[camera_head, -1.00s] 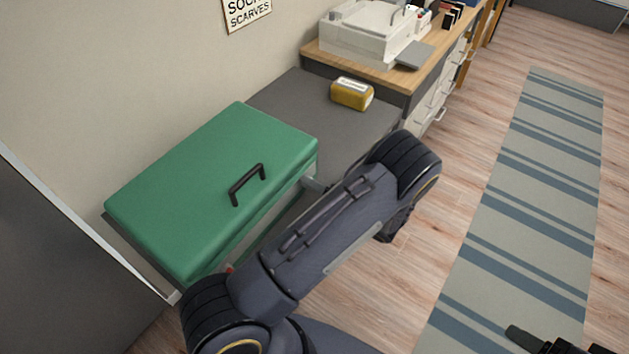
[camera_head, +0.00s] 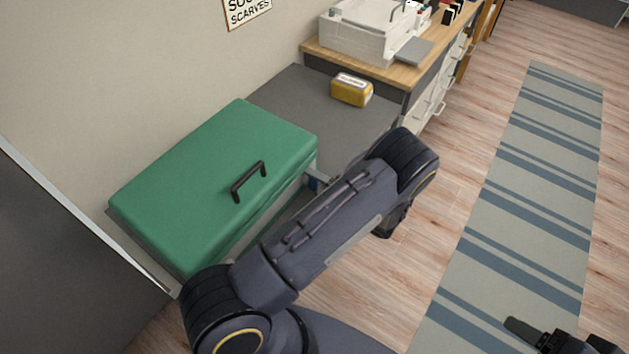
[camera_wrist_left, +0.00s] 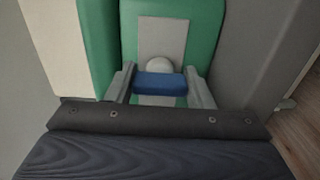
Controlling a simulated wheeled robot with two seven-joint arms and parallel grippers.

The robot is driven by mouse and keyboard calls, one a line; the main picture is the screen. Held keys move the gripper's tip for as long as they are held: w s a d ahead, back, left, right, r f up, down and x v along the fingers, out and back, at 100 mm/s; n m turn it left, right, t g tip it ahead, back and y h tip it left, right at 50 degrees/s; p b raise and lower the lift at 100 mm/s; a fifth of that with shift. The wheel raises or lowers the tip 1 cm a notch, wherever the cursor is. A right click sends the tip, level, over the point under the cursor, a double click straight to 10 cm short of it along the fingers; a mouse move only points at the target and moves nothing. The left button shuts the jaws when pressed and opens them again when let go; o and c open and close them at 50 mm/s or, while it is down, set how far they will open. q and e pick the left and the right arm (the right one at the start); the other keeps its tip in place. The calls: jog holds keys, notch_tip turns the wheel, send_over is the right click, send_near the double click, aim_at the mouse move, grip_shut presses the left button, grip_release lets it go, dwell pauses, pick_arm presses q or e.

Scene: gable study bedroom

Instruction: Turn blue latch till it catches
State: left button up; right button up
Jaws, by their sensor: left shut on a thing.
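The blue latch (camera_wrist_left: 160,83) is a short bar below a pale round knob, in front of a grey plate on the green case (camera_wrist_left: 208,20). In the left wrist view it lies crosswise between the two grey fingers of my left gripper (camera_wrist_left: 161,88), which is shut on it. In the head view the green case (camera_head: 205,180) is closed, with a black handle on top. My right gripper (camera_head: 545,335) is partly cut off at the bottom right.
The case stands on a dark grey surface (camera_head: 300,100). A yellow box (camera_head: 351,89) sits behind it. A wooden-topped drawer unit (camera_head: 400,75) with a white machine (camera_head: 365,32) is farther back. A striped rug (camera_head: 530,190) lies on open floor to the right.

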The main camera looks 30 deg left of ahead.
dwell(0.3)
pick_arm(q)
jog(key=o, duration=1)
jog(key=shift+c, duration=0.2)
jog(key=d+b, duration=0.1)
jog(key=d, duration=0.7)
jog(key=shift+s, duration=0.3)
